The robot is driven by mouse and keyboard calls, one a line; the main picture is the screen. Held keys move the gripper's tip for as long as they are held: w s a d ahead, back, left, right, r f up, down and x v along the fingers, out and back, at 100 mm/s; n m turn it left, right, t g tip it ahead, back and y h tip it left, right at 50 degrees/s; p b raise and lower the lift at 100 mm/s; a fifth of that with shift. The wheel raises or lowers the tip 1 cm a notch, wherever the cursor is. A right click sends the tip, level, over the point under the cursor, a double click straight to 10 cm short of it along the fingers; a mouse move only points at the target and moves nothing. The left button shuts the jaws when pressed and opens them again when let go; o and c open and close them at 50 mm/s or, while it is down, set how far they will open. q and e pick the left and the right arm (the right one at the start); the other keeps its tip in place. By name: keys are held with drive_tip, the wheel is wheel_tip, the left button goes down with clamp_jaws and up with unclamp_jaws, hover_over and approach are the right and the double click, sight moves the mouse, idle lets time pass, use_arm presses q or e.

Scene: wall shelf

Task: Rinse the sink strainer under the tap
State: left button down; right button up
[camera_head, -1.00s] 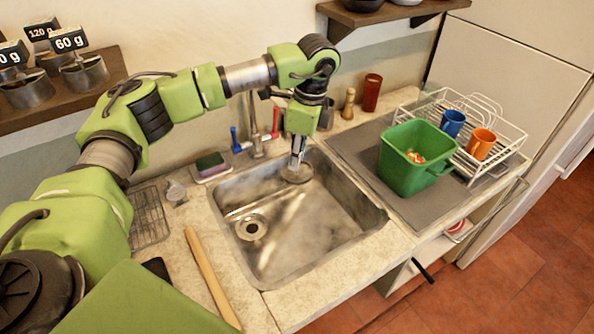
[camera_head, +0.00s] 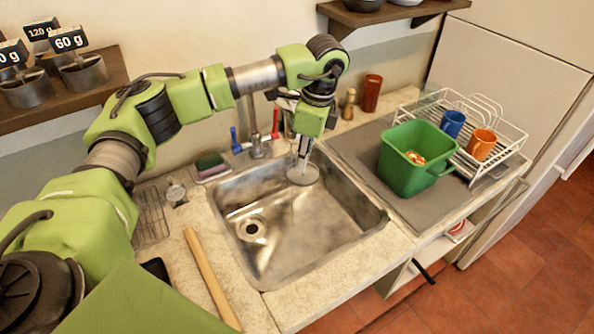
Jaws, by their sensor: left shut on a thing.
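My left gripper (camera_head: 303,148) points down over the back right part of the metal sink (camera_head: 318,224). It is shut on the sink strainer (camera_head: 303,175), a small round grey disc held below the fingertips, inside the sink's outline. The tap (camera_head: 256,146), with a blue lever on its left and a red one on its right, stands behind the sink, to the left of the gripper; my arm hides its upper part. The drain hole (camera_head: 251,228) at the sink's left shows uncovered. My right gripper is not in view.
A green bin (camera_head: 408,172) stands on the grey mat right of the sink, beside a white rack (camera_head: 510,137) with blue and orange cups. A sponge (camera_head: 210,165) lies behind the sink's left. A wooden rolling pin (camera_head: 211,278) lies on the left counter. The sink's middle is clear.

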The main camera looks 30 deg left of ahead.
use_arm(q)
drive_tip(key=s+d, duration=0.4)
drive_tip(key=d, duration=0.1)
drive_tip(key=shift+s+d, duration=0.15)
drive_tip(key=shift+d, duration=0.15)
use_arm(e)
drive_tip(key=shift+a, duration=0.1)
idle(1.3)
